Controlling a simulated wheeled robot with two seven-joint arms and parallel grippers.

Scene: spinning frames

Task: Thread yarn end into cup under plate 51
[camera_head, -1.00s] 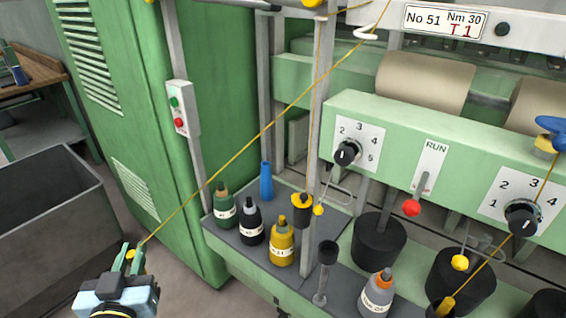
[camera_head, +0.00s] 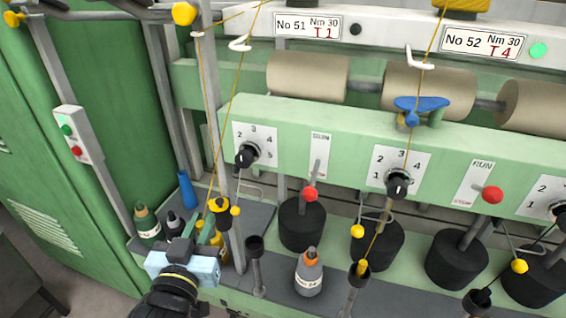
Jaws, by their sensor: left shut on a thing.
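Plate No 51 (camera_head: 307,25) is at the top, with a white hook (camera_head: 240,44) below its left end. The yellow yarn (camera_head: 228,118) runs from the top past this hook down to my left gripper (camera_head: 203,230). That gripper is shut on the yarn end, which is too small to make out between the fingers. A dark cup (camera_head: 254,243) on a thin stem stands below plate 51, to the right of my left gripper and apart from it. No yarn is seen in that cup. My right gripper is out of view.
A grey post (camera_head: 213,110) with a yellow-topped dark fitting stands close to my left gripper. Bottles, including a green one (camera_head: 148,228) and a grey one (camera_head: 308,275), stand around it. A cup (camera_head: 358,270) under plate 52 (camera_head: 485,42) has yarn in it.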

